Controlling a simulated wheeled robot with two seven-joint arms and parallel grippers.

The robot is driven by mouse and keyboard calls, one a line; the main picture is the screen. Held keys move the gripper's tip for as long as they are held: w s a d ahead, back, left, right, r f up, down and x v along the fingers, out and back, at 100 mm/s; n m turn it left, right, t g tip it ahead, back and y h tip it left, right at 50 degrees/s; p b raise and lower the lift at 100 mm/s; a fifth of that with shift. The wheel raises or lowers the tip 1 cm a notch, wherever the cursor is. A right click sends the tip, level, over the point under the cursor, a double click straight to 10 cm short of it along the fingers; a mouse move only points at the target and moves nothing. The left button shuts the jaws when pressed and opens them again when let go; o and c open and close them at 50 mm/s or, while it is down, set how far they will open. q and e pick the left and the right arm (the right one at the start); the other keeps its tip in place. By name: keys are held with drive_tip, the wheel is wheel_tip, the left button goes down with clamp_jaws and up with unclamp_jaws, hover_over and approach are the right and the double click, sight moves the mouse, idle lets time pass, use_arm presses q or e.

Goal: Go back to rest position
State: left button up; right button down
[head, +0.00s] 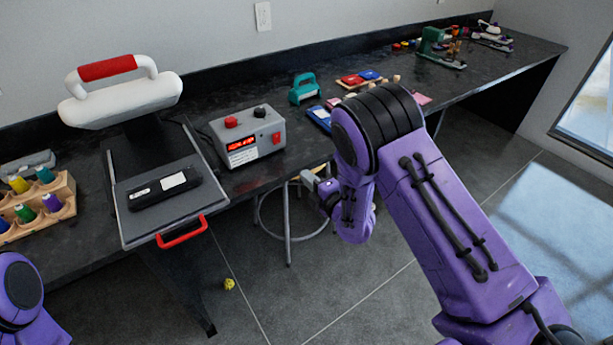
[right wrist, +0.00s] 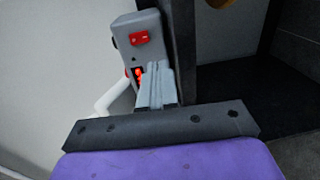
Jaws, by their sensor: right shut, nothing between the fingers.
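My right arm reaches in from the lower right of the head view, with its purple links bent. My right gripper (head: 312,180) is in front of the table edge, just right of the grey control box (head: 249,139). In the right wrist view its grey fingers (right wrist: 156,86) are together with nothing between them, and the grey box (right wrist: 141,45) shows behind them. Of my left arm only a purple link shows at the lower left; its gripper is out of view.
A heat press with a white lid (head: 120,102) and red-handled tray (head: 128,232) stands at left on the dark table (head: 500,62). A dark cartridge-like item (head: 165,190) lies on the tray. A spool rack (head: 62,192) is far left. A stool (head: 288,225) stands below.

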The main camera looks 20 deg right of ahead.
drive_tip(key=s+d+f+m+g+h, duration=0.2)
drive_tip(key=s+f+m+g+h, duration=0.15)
drive_tip(key=s+f+m, duration=0.55)
drive_tip(key=s+d+f+m+g+h, duration=0.2)
drive_tip(key=s+f+m+g, duration=0.2)
drive_tip(key=s+f+m, duration=0.55)
drive_tip(key=s+f+m+g, duration=0.3)
drive_tip(key=s+m+g, duration=0.3)
drive_tip(key=s, duration=1.3)
drive_tip(key=shift+s+m, duration=0.15)
drive_tip(key=shift+m, duration=0.9)
drive_tip(key=shift+h, duration=0.25)
